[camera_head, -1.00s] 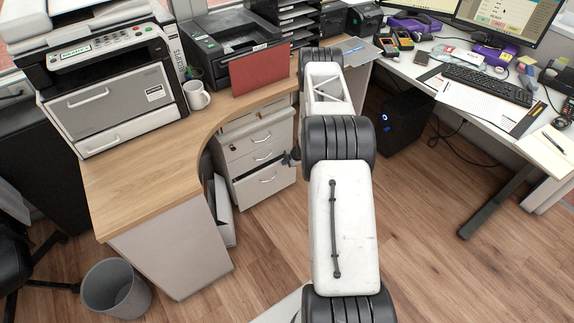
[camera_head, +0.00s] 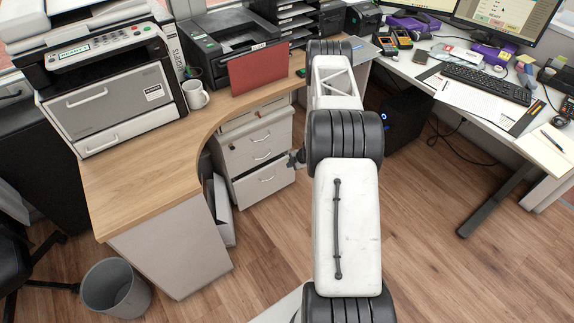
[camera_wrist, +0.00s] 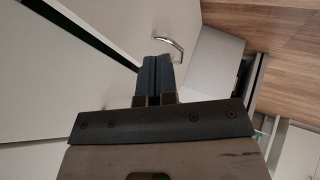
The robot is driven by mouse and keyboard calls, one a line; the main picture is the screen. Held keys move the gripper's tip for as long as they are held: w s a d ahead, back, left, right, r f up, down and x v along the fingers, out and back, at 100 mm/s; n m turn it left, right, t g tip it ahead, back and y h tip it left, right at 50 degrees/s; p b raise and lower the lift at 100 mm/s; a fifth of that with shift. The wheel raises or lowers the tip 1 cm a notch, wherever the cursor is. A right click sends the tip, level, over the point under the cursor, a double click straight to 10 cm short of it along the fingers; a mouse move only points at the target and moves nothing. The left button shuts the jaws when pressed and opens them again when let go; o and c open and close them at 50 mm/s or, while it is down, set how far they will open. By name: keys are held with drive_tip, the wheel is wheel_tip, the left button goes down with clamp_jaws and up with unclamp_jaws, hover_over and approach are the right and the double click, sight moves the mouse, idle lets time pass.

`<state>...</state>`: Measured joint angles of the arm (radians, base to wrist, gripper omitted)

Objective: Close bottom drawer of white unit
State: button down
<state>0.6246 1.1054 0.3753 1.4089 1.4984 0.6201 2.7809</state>
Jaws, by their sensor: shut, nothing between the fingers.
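The white drawer unit (camera_head: 229,153) stands under the wooden desk. Its bottom drawer (camera_head: 263,187) is the lowest front, with a silver handle. In the wrist view the bottom drawer's front (camera_wrist: 132,22) fills the top, with its handle (camera_wrist: 172,44) just beyond my fingertips. A dark gap runs between it and the front beside it; how far the drawer stands out I cannot tell exactly. My gripper (camera_wrist: 157,62) is shut and empty, its fingertips over the drawer front. In the head view my gripper (camera_head: 297,159) is small, at the right edge of the unit's front. Contact cannot be told.
The wooden desk (camera_head: 145,165) overhangs the unit, with a mug (camera_head: 195,94) and a red folder (camera_head: 258,69) on top. A waste bin (camera_head: 115,288) stands at the left. A dark computer tower (camera_head: 404,120) is behind my arm. The floor before the unit is clear.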

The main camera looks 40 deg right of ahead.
drive_tip(key=v, duration=0.8)
drive_tip(key=shift+s+r, duration=0.15)
drive_tip(key=s+a+f+n+g+h, duration=0.1)
drive_tip(key=s+f+n+h, duration=0.35)
drive_tip(key=f+n, duration=0.4)
drive_tip(key=s+a+f+n+g+h, duration=0.15)
drive_tip(key=s+f+n+h, duration=0.25)
drive_tip(key=f+n+h, duration=0.4)
drive_tip(key=w+a+r+n+t+y, duration=0.1)
drive_tip(key=a+r+n+t+y, duration=0.1)
drive_tip(key=a+n+t+y, duration=0.2)
drive_tip(key=w+a+r+n+t+y, duration=0.2)
drive_tip(key=a+n+t+y, duration=0.2)
drive_tip(key=a+n+t, duration=0.6)
drive_tip(key=a+n, duration=0.6)
drive_tip(key=a, duration=0.4)
drive_tip(key=shift+r+n+t, duration=0.35)
